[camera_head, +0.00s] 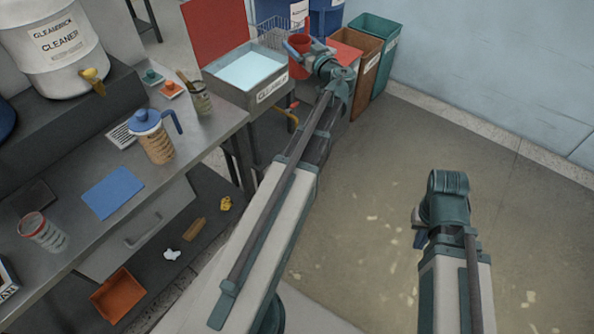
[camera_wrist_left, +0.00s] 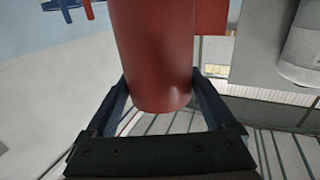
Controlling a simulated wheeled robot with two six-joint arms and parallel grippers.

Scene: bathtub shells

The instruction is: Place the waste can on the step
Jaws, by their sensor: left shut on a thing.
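The waste can, a red cylinder (camera_head: 299,60), is at the top middle of the head view, partly covered by my left gripper (camera_head: 308,46). In the left wrist view the can (camera_wrist_left: 153,45) stands between the two dark fingers of my left gripper (camera_wrist_left: 158,92), which are shut on it. Its top end is out of that view. My right gripper (camera_head: 420,232) is over the open floor at the right and seems empty; its fingertips are mostly hidden. I cannot make out which surface is the step.
A sink basin (camera_head: 245,73) with pale blue water stands left of the can. Brown (camera_head: 366,65) and green (camera_head: 377,30) bins stand to its right by the wall. A bench (camera_head: 70,210) with a blue-lidded jug (camera_head: 153,138) fills the left. The floor (camera_head: 390,160) at right is clear.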

